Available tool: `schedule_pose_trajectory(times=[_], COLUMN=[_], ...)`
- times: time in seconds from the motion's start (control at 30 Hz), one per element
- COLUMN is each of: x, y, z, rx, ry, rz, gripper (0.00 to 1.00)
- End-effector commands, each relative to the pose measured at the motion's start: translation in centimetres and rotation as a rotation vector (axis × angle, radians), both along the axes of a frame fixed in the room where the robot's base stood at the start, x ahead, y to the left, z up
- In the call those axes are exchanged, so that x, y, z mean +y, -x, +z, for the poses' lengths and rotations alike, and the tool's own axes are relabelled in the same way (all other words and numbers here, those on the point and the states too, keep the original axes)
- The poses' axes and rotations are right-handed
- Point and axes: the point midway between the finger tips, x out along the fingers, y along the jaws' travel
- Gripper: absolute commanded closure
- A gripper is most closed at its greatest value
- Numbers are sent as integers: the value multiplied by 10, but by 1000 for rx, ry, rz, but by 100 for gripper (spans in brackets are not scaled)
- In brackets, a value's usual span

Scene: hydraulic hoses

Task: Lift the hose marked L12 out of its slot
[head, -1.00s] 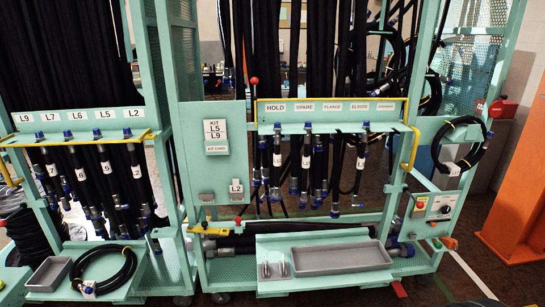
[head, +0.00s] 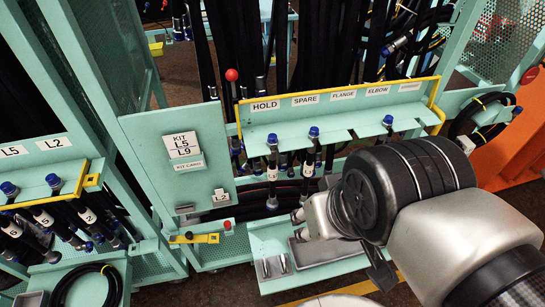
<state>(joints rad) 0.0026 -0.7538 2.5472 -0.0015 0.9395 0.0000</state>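No label or tag in view reads L12. On the left rack (head: 35,181) I can read slot labels L5 and L2, with blue-capped hoses (head: 53,181) below them. The centre rack (head: 350,112) has slots labelled HOLD, SPARE, FLANGE, ELBOW and one too small to read. Blue-capped hoses hang below HOLD (head: 272,168), SPARE (head: 308,163) and ELBOW (head: 388,122); their white tags are not legible. My arm reaches in from the lower right, in front of the centre rack. My gripper (head: 301,225) seems partly visible at its end, small and turned away; its finger opening is unclear.
A panel (head: 158,132) carries a kit card (head: 182,145) reading L5, L9. A grey tray (head: 325,248) on the lower shelf is partly behind my arm. A coiled hose (head: 85,287) lies lower left; another coil (head: 485,125) hangs right. An orange post stands far right.

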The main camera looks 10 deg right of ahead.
Motion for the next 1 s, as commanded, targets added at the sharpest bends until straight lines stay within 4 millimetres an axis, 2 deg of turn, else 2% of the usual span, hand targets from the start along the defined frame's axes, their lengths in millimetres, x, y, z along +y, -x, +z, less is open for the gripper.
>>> schedule_pose_trajectory(times=[0.03, 0.13, 0.23, 0.57, 0.67, 0.77, 0.97, 1.0], x=[0, 0, 0, 0, 0, 0, 0, 0], y=[0, 0, 0, 0, 0, 0, 1, 1], z=[28, 43, 47, 42, 33, 15, -42, -55], rx=[0, 1, 1, 1, 1, 1, 1, 1], ry=[0, 0, 0, 0, 0, 0, 0, 0], rz=[0, 0, 0, 0, 0, 0, 0, 0], gripper=[60, 60, 60, 60, 60, 60, 60, 63])
